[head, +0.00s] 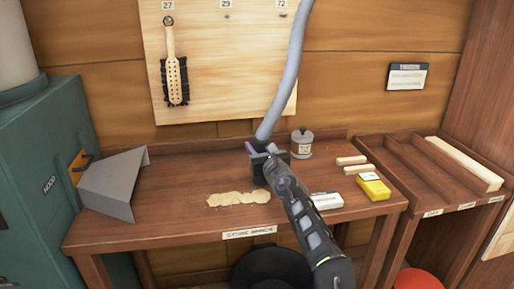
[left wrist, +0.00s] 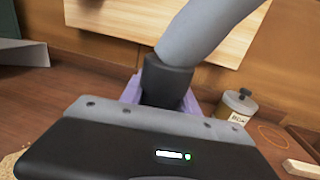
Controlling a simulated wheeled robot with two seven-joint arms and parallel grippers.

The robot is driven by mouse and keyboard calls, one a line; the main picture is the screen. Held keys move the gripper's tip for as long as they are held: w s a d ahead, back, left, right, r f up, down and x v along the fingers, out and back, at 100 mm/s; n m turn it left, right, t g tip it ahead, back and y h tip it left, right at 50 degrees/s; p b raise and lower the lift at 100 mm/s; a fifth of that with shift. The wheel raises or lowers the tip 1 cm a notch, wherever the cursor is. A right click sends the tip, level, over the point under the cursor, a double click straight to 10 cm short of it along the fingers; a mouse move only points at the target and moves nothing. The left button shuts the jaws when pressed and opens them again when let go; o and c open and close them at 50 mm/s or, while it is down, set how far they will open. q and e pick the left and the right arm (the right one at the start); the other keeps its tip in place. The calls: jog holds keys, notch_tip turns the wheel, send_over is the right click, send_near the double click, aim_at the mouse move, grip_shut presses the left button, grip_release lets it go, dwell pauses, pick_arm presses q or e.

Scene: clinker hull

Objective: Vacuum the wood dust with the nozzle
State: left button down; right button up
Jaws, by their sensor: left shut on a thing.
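The wood dust (head: 238,199) lies as a pale, flat, elongated patch on the bench top, left of my left gripper; a bit of it (left wrist: 9,164) shows at the lower left of the left wrist view. My left gripper (head: 261,152) is shut on the black nozzle (left wrist: 165,82), its purple fingers on either side. A thick grey hose (head: 283,80) rises from the nozzle and leaves the top of the head view. The nozzle's mouth is hidden behind the gripper, so I cannot tell whether it touches the bench. My right gripper is not in view.
A lidded grey jar (head: 302,145) stands right of the gripper. Wooden pegs, a white box (head: 327,201) and a yellow box (head: 373,187) lie on the bench's right. A grey sheet-metal hood (head: 113,184) stands at left. A brush (head: 175,82) hangs on the board.

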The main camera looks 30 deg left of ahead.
pick_arm(q)
jog(key=v, duration=0.6)
jog(key=shift+s+a+b, duration=0.15)
jog(key=shift+s+b, duration=0.15)
jog(key=shift+s, duration=0.2)
dwell(0.3)
jog(key=shift+s+a+r, duration=0.1)
jog(key=s+a+p, duration=0.2)
jog(key=s+a, duration=0.7)
jog(key=a, duration=0.3)
jog(key=shift+s, duration=0.15)
dwell(1.9)
jog(key=shift+a, duration=0.1)
dwell(0.4)
notch_tip(320, 180, up, 8)
jog(key=p, duration=0.6)
jog(key=shift+p, duration=0.4)
